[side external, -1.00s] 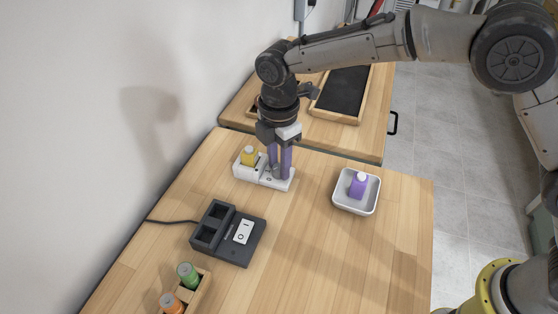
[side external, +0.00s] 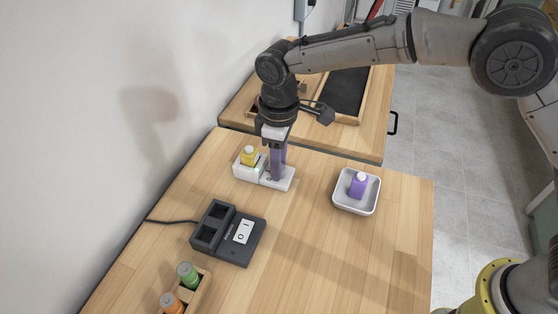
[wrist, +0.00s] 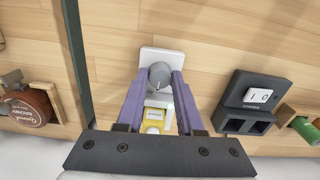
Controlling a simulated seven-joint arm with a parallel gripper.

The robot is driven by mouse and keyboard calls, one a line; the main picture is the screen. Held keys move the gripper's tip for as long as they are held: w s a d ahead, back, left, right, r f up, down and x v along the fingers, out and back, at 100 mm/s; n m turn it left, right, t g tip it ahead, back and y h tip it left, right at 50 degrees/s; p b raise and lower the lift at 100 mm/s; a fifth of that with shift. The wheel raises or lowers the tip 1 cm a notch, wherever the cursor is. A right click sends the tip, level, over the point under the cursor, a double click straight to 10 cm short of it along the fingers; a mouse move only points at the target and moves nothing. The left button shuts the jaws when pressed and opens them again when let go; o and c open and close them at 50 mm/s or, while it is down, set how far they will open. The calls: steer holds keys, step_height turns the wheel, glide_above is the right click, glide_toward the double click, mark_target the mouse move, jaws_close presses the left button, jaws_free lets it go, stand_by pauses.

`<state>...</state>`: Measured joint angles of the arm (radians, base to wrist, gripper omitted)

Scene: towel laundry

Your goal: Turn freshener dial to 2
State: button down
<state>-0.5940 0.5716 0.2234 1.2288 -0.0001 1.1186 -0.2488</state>
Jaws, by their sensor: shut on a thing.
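The freshener is a white unit (side external: 286,183) on the table, with a yellow bottle (side external: 249,157) seated in its left end. Its grey round dial (wrist: 159,75) shows in the wrist view, with a raised ridge across its top. My gripper (wrist: 160,78) points down over the unit, its two purple fingers on either side of the dial and shut on it. In the side view my gripper (side external: 277,178) hides the dial. I cannot read any numbers around the dial.
A white tray (side external: 343,202) with a purple bottle (side external: 357,186) stands to the right. A black device with a white switch (side external: 243,231) and a wooden holder (side external: 202,290) with green and orange bottles are nearer the camera. The table's right-hand part is clear.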

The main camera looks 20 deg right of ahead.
steer(key=m, duration=0.5)
steer(key=shift+r+m, duration=0.1)
steer(key=shift+m, duration=0.2)
steer(key=m, duration=0.5)
steer(key=shift+m, duration=0.4)
steer(key=c, duration=0.8)
jaws_free()
step_height(320, 180, up, 14)
steer(key=shift+f, duration=0.1)
